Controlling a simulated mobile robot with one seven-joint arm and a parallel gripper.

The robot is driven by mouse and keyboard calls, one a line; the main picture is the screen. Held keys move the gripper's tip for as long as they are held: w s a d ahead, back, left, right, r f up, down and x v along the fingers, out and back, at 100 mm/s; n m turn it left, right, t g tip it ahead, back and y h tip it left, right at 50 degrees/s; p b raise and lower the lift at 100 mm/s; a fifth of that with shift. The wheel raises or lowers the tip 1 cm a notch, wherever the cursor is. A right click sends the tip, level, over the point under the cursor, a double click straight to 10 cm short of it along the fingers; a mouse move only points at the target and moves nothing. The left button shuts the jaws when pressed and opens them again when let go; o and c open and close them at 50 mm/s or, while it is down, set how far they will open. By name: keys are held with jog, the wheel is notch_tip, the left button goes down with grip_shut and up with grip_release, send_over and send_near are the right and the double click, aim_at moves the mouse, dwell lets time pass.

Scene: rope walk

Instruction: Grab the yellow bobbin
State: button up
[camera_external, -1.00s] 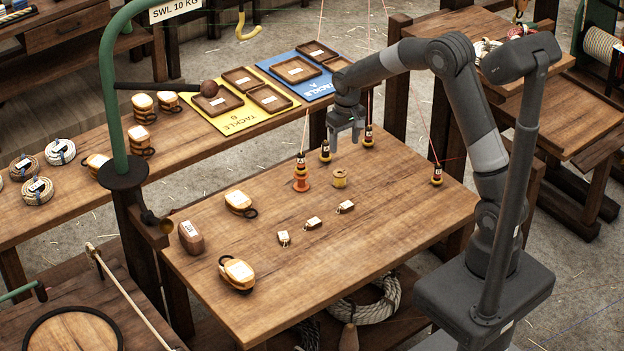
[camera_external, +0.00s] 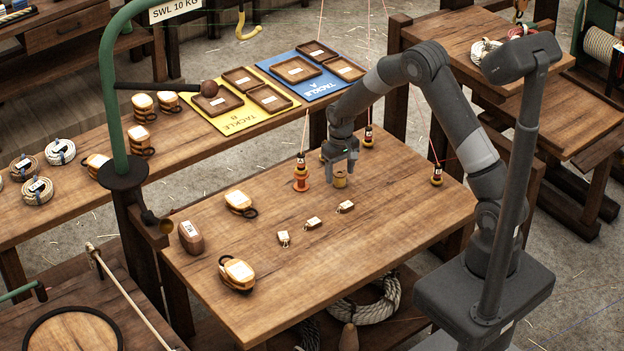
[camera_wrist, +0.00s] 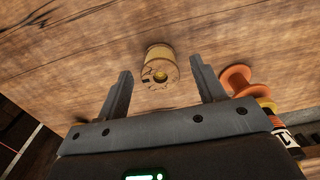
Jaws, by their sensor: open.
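The yellow bobbin (camera_external: 340,180) stands upright on the wooden table, toward its back. In the wrist view the yellow bobbin (camera_wrist: 161,65) lies ahead of the gap between the fingers, with its end face and centre hole showing. My gripper (camera_external: 342,175) is low over the table at the bobbin, pointing down. My gripper also shows in the wrist view (camera_wrist: 165,85), with its two fingers apart and nothing visibly held between them. From the outside view I cannot tell whether a finger touches the bobbin.
Small tagged blocks (camera_external: 313,223) and pulley blocks (camera_external: 237,273) lie nearer the front. The table's right front is clear.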

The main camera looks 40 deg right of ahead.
notch_tip(320, 180, down, 2)
jog(key=shift+f, duration=0.1)
jog(key=shift+c, duration=0.4)
jog(key=c, duration=1)
jog(key=shift+r, duration=0.2)
